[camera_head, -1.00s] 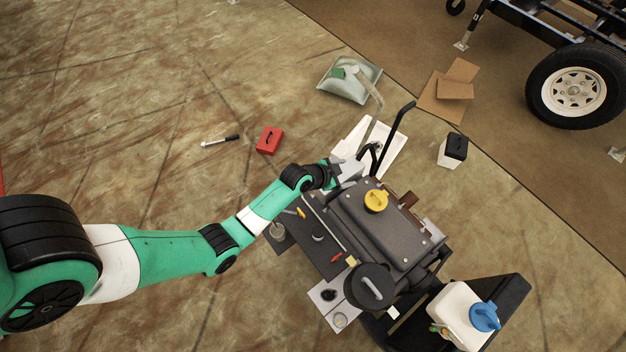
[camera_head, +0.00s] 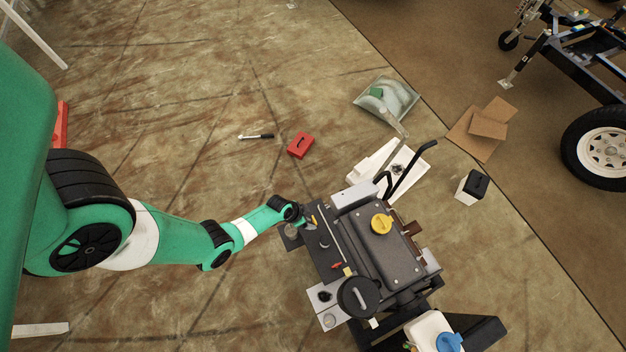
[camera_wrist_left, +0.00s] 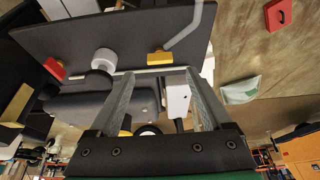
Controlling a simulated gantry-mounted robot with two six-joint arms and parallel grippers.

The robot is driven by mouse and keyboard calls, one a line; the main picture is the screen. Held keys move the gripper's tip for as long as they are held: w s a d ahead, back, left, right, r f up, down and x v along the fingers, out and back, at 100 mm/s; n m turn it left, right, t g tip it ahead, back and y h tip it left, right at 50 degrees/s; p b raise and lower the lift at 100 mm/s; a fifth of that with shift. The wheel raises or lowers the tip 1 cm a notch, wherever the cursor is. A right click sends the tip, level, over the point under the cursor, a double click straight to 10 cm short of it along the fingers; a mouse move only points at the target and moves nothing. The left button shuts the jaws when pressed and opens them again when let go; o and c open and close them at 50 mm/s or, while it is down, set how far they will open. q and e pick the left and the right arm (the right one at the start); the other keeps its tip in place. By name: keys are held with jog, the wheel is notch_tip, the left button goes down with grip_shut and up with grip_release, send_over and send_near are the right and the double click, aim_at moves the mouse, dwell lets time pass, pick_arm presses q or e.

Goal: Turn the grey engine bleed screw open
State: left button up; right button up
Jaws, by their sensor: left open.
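The grey bleed screw (camera_head: 324,242) sits on the dark panel along the engine's left side in the head view. It lies between a yellow handle (camera_head: 313,220) and a red handle (camera_head: 336,265). In the left wrist view the grey round knob (camera_wrist_left: 104,60) is left of the fingers, with the yellow handle (camera_wrist_left: 160,57) beyond the gap and the red handle (camera_wrist_left: 55,68) further left. My left gripper (camera_head: 305,222) is at the panel's upper left edge; its fingers (camera_wrist_left: 160,75) are apart with nothing between them. My right gripper is not in view.
The engine block (camera_head: 375,240) with its yellow cap (camera_head: 381,223) stands right of the panel. A black round part (camera_head: 357,297) sits below.

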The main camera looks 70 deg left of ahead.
aim_at(314, 220)
pick_arm(q)
jog(key=b+x, duration=0.3)
jog(key=x, duration=0.2)
jog(key=shift+w+f, duration=0.15)
jog(key=shift+f, duration=0.2)
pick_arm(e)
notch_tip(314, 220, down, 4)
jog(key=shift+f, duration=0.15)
pick_arm(q)
grip_shut()
